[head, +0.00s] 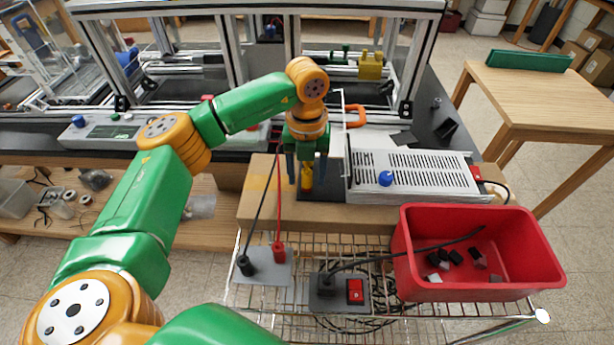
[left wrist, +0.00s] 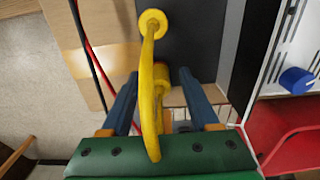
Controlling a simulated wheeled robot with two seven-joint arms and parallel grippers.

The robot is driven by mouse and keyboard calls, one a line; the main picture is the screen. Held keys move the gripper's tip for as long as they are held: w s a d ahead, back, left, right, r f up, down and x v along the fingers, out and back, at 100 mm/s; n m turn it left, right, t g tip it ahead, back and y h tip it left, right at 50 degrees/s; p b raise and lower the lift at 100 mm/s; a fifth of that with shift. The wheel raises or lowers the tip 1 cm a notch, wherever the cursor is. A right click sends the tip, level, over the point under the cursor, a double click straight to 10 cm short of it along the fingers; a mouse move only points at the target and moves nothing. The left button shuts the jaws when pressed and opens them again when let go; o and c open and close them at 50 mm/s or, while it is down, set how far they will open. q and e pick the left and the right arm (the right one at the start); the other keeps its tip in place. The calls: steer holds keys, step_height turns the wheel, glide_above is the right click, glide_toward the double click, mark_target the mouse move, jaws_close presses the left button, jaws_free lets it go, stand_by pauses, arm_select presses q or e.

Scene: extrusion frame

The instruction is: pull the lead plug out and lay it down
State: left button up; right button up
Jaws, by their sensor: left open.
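A black plug (head: 247,265) and a red plug (head: 279,252) stand upright in a grey socket plate (head: 266,268) on the wire rack. A black lead and a red lead run up from them towards my left gripper (head: 306,177); both also pass at the left of the left wrist view. Another black plug (head: 325,283) sits in a plate beside a red switch (head: 355,290), its lead running into the red bin. My left gripper is open, pointing down above the dark base on the wooden board. A yellow curved piece (left wrist: 152,100) shows between its blue fingers; contact is unclear.
A perforated metal box (head: 415,172) with a blue knob (head: 385,178) stands right of the gripper. The red bin (head: 480,290) holds small dark and grey pieces. An aluminium frame (head: 295,60) stands behind. The wooden table (head: 535,95) at right is mostly clear.

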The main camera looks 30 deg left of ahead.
mark_target(308, 172)
stand_by(0.6)
arm_select(q)
jaws_close()
stand_by(0.9)
steer(key=shift+r, duration=0.1)
stand_by(0.3)
steer(key=shift+r+p, duration=2.55)
steer(key=shift+r, duration=0.4)
steer(key=shift+d, duration=0.1)
